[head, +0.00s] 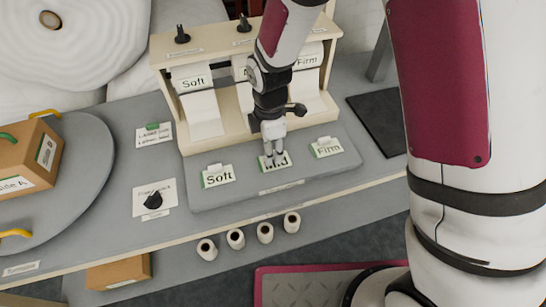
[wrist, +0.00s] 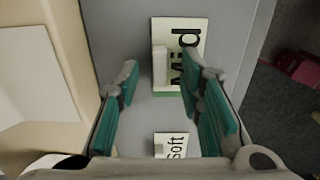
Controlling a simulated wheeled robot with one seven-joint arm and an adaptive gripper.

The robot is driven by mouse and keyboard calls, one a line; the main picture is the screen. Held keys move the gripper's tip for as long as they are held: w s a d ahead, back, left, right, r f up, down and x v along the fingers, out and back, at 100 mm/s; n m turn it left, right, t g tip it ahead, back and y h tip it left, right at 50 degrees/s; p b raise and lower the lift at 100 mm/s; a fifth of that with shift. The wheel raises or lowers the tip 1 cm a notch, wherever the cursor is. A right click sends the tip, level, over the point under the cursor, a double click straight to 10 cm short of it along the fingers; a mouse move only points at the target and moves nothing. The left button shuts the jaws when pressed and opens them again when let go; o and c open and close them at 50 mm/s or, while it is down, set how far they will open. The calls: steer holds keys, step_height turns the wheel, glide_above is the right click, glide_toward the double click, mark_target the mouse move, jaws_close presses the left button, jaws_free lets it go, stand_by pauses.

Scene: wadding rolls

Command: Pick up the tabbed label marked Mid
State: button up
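The tabbed label marked Mid (head: 286,161) lies on the grey tray, between the Soft and Firm labels. It is a white card with a green edge, partly hidden by my gripper in the head view. In the wrist view the Mid label (wrist: 198,33) shows its black lettering and a pale raised tab (wrist: 159,66). My gripper (head: 272,160) points down over it. In the wrist view my gripper (wrist: 162,72) is open, with the tab between the two fingers and the right fingertip overlapping the card. I cannot tell whether the fingers touch it.
The Soft label (head: 218,176) lies left and the Firm label (head: 326,148) right on the tray (head: 240,198). A wooden rack (head: 168,98) with hanging rolls stands behind. A black knob (head: 153,201) is at left. Several small white rolls (head: 265,232) stand in front.

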steer(key=shift+f, duration=0.15)
jaws_close()
